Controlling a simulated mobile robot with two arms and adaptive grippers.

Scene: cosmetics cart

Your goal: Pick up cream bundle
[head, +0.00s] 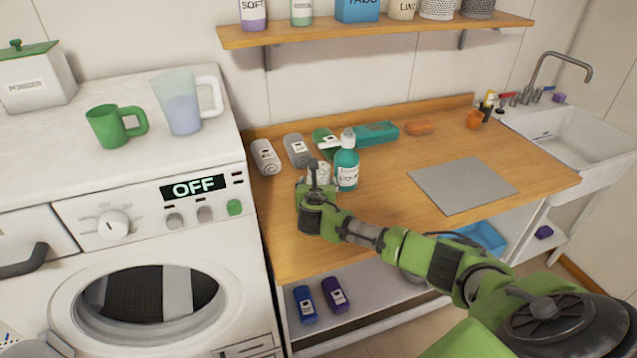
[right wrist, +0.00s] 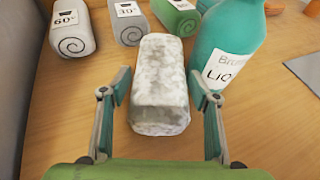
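The cream bundle (right wrist: 160,95) is a pale, mottled rolled cloth lying on the wooden counter. In the head view it (head: 323,168) is partly hidden behind my right gripper (head: 313,175). In the right wrist view my right gripper (right wrist: 160,110) is open, with one finger on each side of the near part of the bundle. Gaps show between the fingers and the bundle. The right finger is close to the teal liquid bottle (right wrist: 228,45), which stands upright just right of the bundle. My left gripper is not in view.
A grey mat (head: 462,185) lies on the right. The washing machine (head: 150,240) stands left.

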